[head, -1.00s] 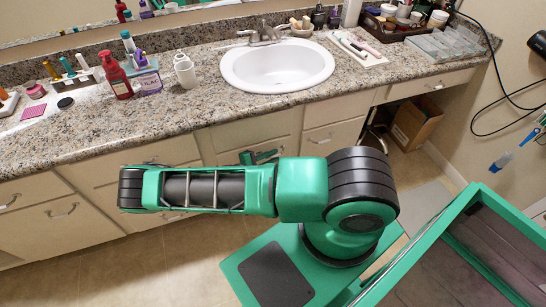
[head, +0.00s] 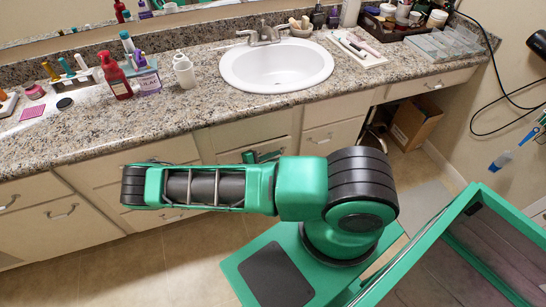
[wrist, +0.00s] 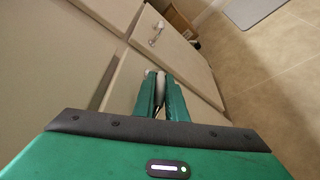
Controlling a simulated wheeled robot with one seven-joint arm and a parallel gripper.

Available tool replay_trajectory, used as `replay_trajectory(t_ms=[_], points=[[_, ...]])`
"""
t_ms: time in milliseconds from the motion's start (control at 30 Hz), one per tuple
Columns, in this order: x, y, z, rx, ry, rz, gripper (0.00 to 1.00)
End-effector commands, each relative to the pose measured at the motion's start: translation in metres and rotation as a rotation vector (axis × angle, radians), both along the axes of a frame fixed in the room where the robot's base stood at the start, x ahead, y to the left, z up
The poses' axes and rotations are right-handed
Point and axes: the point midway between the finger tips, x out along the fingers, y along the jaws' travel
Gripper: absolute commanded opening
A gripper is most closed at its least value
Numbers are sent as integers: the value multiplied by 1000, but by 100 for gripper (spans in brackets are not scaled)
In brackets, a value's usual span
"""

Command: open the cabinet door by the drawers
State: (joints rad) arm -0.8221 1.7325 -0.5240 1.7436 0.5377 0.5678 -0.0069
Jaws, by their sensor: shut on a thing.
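My gripper (wrist: 161,97) has its two green fingers close together around a pale handle (wrist: 159,86) on a cream cabinet front (wrist: 122,85). In the head view, my gripper (head: 264,156) is low at the cabinet fronts below the sink, partly hidden behind my arm. The front it holds is mostly covered by my arm there, and I see no clear gap at its edge. A neighbouring cream front (wrist: 178,55) has its own metal handle (wrist: 156,35). Drawer fronts with handles (head: 62,211) show at the left.
The granite counter (head: 200,107) holds a white sink (head: 277,66), a red pump bottle (head: 115,75) and other toiletries. A cardboard box (head: 415,124) stands under the counter at the right. Tiled floor (wrist: 275,75) is open before the cabinets.

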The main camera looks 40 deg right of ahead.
Motion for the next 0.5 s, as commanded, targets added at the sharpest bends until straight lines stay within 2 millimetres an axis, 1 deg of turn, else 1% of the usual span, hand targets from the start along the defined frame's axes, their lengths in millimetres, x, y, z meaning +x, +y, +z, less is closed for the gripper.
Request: replay_trajectory(t_ms=[167,267,367,500], points=[[-16,11,0,3,-4,-83,0],[-31,20,0,3,-3,-157,0],[-47,33,0,4,-4,-242,0],[-70,55,0,5,-3,-376,0]])
